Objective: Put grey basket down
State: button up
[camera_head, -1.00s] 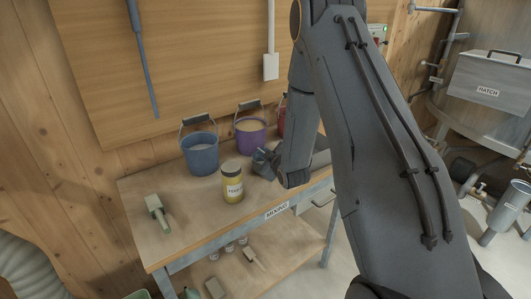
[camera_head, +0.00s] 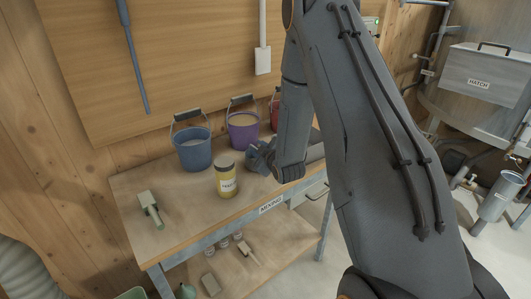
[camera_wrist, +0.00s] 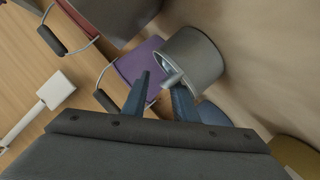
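A grey round container, taken as the grey basket (camera_wrist: 203,63), shows in the wrist view just beyond my fingertips. It appears to rest on the worktop (camera_head: 170,235), with a short light handle at its near side. My gripper (camera_wrist: 161,85) has two blue-grey fingers spread apart, with a visible gap between them. The handle lies near the right finger; I cannot tell whether they touch. In the head view my gripper (camera_head: 258,157) is low over the bench, and the basket cannot be made out apart from it.
A blue bucket (camera_head: 194,152) and a purple bucket (camera_head: 243,132) stand behind my gripper, with a red bucket (camera_head: 274,112) partly hidden by my arm. A yellow jar (camera_head: 226,182) stands close in front. A brush-like tool (camera_head: 150,208) lies at left.

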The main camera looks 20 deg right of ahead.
jog(key=s+a+r+m+g+b, duration=0.1)
jog(key=s+a+m+g, duration=0.1)
jog(key=s, duration=0.9)
jog(key=s+a+r+m+g+b, duration=0.1)
jog(key=s+g, duration=0.5)
jog(key=s, duration=0.6)
jog(key=s+a+r+m+g+b, duration=0.1)
jog(key=s+a+m+g, duration=0.4)
jog(key=s, duration=0.7)
jog(key=shift+s+r+m+h, duration=0.2)
jog(key=shift+r+m+h, duration=0.1)
jog(key=shift+r+m, duration=0.4)
jog(key=shift+r, duration=0.1)
